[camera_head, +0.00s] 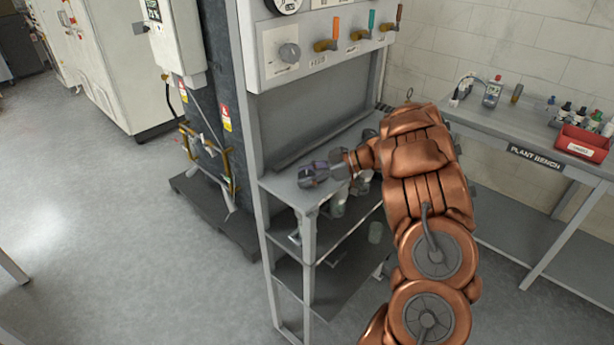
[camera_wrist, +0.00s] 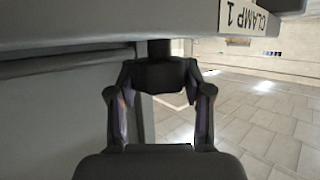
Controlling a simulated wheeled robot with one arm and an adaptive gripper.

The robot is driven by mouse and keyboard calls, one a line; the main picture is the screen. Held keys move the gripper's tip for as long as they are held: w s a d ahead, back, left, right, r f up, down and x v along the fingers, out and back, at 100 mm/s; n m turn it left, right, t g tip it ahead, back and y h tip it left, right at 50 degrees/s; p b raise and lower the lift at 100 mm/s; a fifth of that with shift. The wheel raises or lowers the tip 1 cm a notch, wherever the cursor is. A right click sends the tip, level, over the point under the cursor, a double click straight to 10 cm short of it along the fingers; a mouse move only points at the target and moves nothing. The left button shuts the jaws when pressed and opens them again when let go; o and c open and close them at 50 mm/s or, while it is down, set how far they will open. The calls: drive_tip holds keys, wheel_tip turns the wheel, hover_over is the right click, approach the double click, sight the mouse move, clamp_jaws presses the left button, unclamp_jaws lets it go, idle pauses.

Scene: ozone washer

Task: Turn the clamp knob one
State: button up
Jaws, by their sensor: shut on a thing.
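The clamp one knob (camera_wrist: 158,76) is a dark, wide block on a short stem below a grey panel edge in the wrist view. A white "CLAMP 1" label (camera_wrist: 243,18) shows upside down beside it. My gripper (camera_wrist: 160,88) has one finger on each side of the knob and is shut on it. In the head view my gripper (camera_head: 312,174) is at the near left corner of the grey bench top, at the end of my copper arm. The knob cannot be made out clearly there.
The grey bench frame (camera_head: 308,240) has lower shelves and an upper panel (camera_head: 325,40) with a dial and several coloured-handled valves. A dark column (camera_head: 215,120) stands left. The plant bench (camera_head: 535,153), with a red bin (camera_head: 583,143), is at right. Open floor lies at left.

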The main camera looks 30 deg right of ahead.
drive_tip(key=shift+n+g+y, duration=0.3)
drive_tip(key=shift+n+g, duration=0.2)
drive_tip(key=shift+n, duration=0.1)
drive_tip(key=o, duration=1.2)
drive_tip(key=v, duration=1.2)
drive_tip(key=shift+w, duration=0.1)
